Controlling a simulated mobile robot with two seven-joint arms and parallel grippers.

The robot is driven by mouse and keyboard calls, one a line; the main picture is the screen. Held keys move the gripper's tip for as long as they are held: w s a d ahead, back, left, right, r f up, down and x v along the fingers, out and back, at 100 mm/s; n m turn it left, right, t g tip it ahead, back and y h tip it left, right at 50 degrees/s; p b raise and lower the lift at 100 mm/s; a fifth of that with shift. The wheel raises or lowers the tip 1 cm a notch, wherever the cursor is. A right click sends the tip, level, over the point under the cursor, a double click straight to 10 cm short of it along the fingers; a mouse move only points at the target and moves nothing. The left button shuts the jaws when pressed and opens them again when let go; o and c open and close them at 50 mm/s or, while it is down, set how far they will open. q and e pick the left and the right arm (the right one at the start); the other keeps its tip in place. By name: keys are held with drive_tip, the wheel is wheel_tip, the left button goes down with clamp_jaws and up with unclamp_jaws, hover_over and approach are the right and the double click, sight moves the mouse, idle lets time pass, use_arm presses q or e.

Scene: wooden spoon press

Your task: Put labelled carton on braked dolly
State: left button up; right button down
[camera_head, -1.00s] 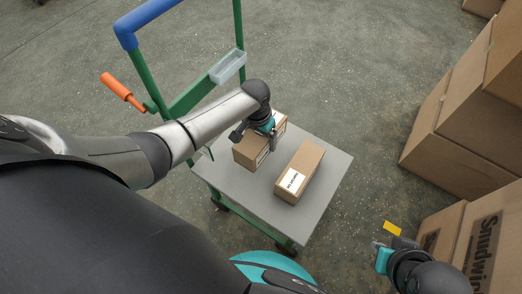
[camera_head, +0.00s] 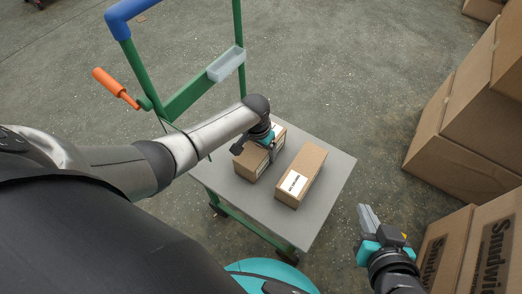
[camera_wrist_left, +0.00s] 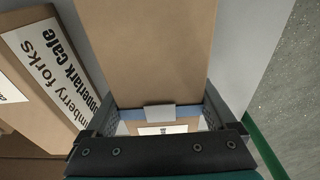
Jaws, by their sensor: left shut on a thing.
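Two brown cartons are on the grey deck of the dolly (camera_head: 325,190). The left carton (camera_head: 248,166) is partly hidden by my left gripper (camera_head: 268,148), which is shut on it. The right carton (camera_head: 306,168) stands beside it, with a white label on its near end. In the left wrist view the held carton (camera_wrist_left: 150,55) runs up from between the jaws, with a white label low between them. The other carton (camera_wrist_left: 25,110) has a large printed label at left. Whether the held carton touches the deck is unclear. My right gripper (camera_head: 368,220) is away from the dolly, holding nothing visible.
The dolly has a green frame, a blue handle (camera_head: 122,18), an orange lever (camera_head: 113,87) and a clear tray (camera_head: 226,64). Large cartons (camera_head: 465,140) are stacked at right, and printed ones (camera_head: 485,250) stand near my right gripper. The floor behind the dolly is clear.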

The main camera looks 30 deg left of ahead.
idle(0.3)
use_arm(q)
drive_tip(key=shift+f, duration=0.15)
drive_tip(key=o, duration=1.6)
